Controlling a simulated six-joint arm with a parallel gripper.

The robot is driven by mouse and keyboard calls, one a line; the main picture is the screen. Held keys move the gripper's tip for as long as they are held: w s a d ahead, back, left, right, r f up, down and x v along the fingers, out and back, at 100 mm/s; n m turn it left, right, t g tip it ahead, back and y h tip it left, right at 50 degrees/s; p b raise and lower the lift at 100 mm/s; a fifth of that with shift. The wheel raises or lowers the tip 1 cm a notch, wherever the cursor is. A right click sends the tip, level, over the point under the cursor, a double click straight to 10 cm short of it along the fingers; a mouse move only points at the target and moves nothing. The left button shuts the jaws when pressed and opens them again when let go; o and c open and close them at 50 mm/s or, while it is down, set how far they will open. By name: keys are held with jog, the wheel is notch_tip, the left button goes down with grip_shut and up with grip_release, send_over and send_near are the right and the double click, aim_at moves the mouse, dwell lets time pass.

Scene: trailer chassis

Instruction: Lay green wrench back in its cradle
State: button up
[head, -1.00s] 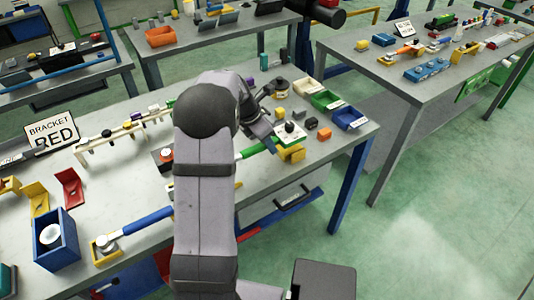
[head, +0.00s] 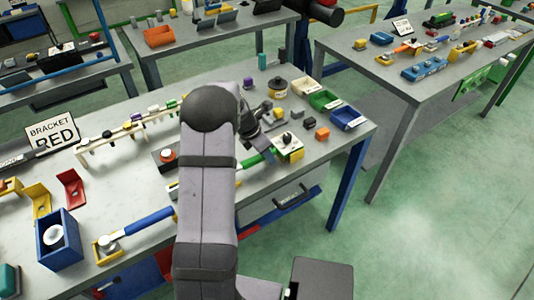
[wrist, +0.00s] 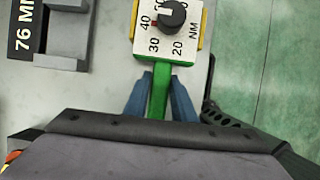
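The green wrench has a white dial head marked NM (wrist: 168,30) and a green handle (wrist: 160,88). In the head view its dial head (head: 289,146) is at the right part of the bench. My gripper (wrist: 160,78) has its blue fingers on both sides of the handle, close against it, just below the head. The yellow cradle (wrist: 205,42) shows along both sides of the head in the wrist view. The head lies between these yellow sides, at or just above the cradle; the exact contact is hidden. My arm covers part of the handle in the head view.
A blue-handled wrench (head: 150,221) lies at the front of the bench. An orange block (head: 322,133) and a blue bin (head: 346,118) stand beyond the dial head. A grey 76 mm block (wrist: 65,40) is left of the wrench. A red button box (head: 166,157) is nearby.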

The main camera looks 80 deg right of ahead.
aim_at(259, 156)
jog(key=shift+o, duration=1.2)
jog(key=shift+f+b, duration=0.2)
jog(key=shift+b, duration=0.45)
